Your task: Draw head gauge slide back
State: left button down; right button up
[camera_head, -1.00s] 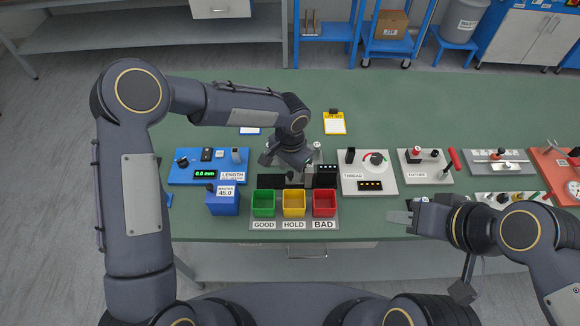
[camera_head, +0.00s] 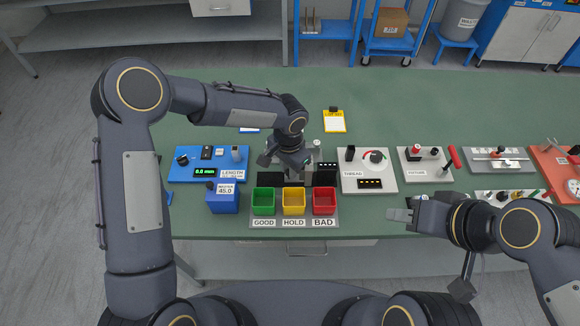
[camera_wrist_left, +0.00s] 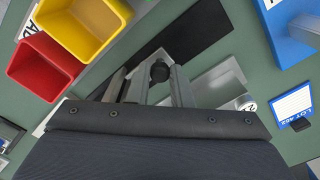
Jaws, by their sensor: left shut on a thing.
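My left gripper (camera_head: 296,172) is over the gauge station behind the coloured bins. In the left wrist view its two fingers (camera_wrist_left: 158,84) are closed around a small black knob (camera_wrist_left: 160,70), which I take to be the head gauge slide's knob. Grey metal and a dark plate (camera_wrist_left: 190,35) of the station lie beyond the knob. In the head view my wrist and fingers hide most of the slide. My right gripper (camera_head: 399,215) hangs by the bench's front edge, apart from the gauge. Whether its fingers are open is unclear.
Green (camera_head: 264,203), yellow (camera_head: 294,203) and red (camera_head: 324,203) bins stand in front of the gauge. A blue length gauge (camera_head: 185,157) and blue master block (camera_head: 222,200) are left. The thread gauge (camera_head: 350,183) is right. The bench behind is mostly clear.

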pick_arm(q)
jog(key=a+b, duration=0.1)
jog(key=a, duration=0.6)
jog(key=shift+a, duration=0.5)
jog(key=c, duration=1.3)
grip_release()
jog(key=shift+a, duration=0.15)
notch_tip(320, 180, up, 8)
jog(key=b, duration=0.1)
